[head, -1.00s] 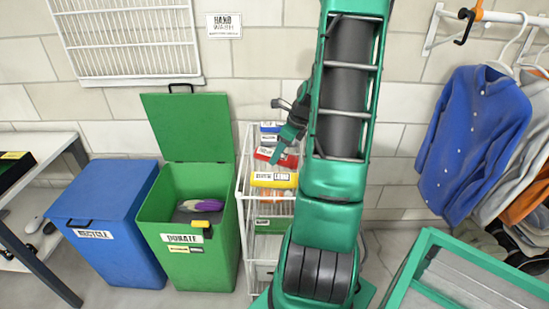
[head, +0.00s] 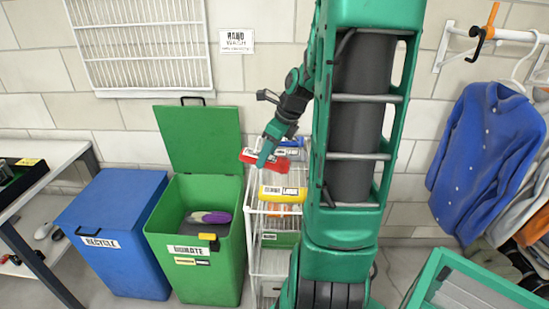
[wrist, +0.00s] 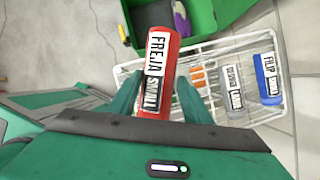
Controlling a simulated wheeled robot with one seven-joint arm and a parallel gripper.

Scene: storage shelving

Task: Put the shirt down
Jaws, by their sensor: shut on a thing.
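The shirt is a red roll with a white label reading FREJA SMALL. In the wrist view the roll (wrist: 171,45) stands between my two fingers, label toward the camera. In the head view it is the red roll (head: 262,159) held tilted at the upper left of the white wire rack (head: 253,230). My gripper (head: 268,150) is shut on it; in the wrist view both fingers (wrist: 158,98) press its sides. The roll appears to be above the rack's top, clear of the yellow roll (head: 283,193).
A grey roll (wrist: 232,90) and a blue roll (wrist: 267,80) lie in the rack. The open green DONATE bin (head: 195,265) stands left of it, holding a purple item (head: 210,217). The blue RECYCLE bin (head: 115,230) is further left. Shirts (head: 485,150) hang at right.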

